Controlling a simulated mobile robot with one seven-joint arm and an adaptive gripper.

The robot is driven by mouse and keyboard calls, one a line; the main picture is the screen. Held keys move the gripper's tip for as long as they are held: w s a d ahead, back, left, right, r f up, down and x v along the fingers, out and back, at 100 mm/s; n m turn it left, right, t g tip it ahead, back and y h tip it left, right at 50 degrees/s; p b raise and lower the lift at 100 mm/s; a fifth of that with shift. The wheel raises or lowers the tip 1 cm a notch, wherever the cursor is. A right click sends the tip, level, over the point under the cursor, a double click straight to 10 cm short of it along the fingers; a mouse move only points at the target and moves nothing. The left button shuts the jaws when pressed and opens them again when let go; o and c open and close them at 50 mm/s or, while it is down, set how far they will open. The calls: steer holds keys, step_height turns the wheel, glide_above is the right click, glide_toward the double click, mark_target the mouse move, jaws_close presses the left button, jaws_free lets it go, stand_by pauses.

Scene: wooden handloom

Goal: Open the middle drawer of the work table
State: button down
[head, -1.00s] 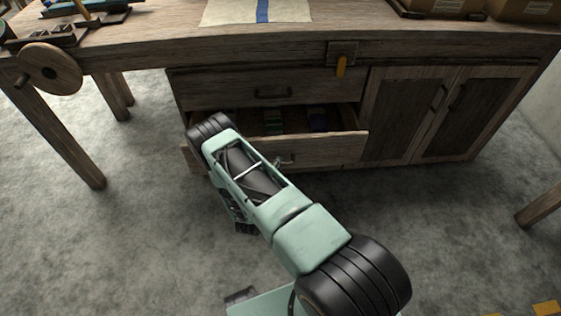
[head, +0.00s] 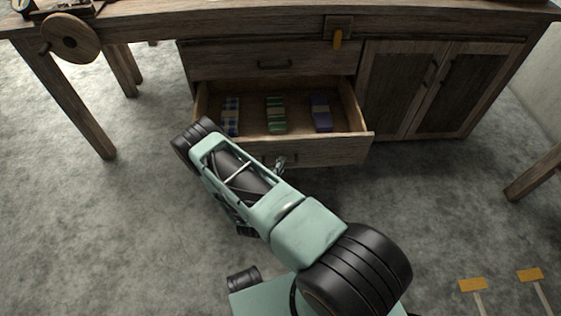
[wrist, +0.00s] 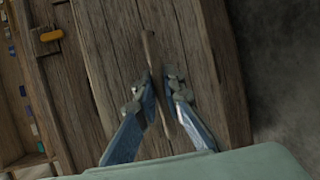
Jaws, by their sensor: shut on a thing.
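The work table's middle drawer (head: 340,150) stands well out below the shut top drawer (head: 225,62) in the head view. Its inside is open to view. In the wrist view its wooden front (wrist: 112,60) fills the middle, with a thin dark handle (wrist: 149,45) running along it. My gripper (wrist: 163,92) is shut on this handle, one blue finger on each side. In the head view my arm hides the drawer's front left part, and only a small bit of my gripper (head: 280,162) shows at the drawer front.
The drawer holds a blue checked bundle (head: 231,117), a green one (head: 276,114) and a purple one (head: 320,113). Shut cupboard doors (head: 388,90) are at right. A wooden wheel (head: 72,38) is on the table's left side. The grey floor (head: 450,210) before the cupboard is clear.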

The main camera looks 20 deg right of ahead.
steer(key=shift+s+a, duration=0.2)
steer(key=shift+s, duration=0.25)
steer(key=c, duration=2)
jaws_free()
steer(key=shift+r, duration=0.15)
